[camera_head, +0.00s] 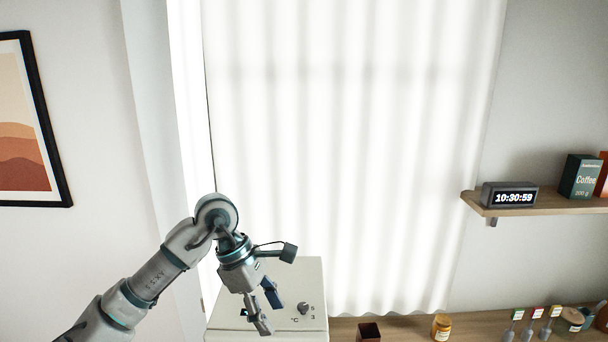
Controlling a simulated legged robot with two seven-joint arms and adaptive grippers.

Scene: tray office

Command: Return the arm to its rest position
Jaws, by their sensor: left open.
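My left arm comes in from the lower left, with its wrist bent downward. My left gripper (267,313) is open, with its fingers pointing down and a gap between them. Nothing shows between the fingers. It is in front of a white box-shaped appliance (312,275) with a dark knob, and it hides part of that appliance. I cannot tell how far apart the gripper and appliance are. My right gripper is out of view.
A wooden counter (400,328) runs along the bottom right, with a dark red square container (369,332), an amber jar (441,327) and several small labelled items. A wall shelf (540,204) holds a clock (509,195) and a coffee box (579,177). Curtains hang behind.

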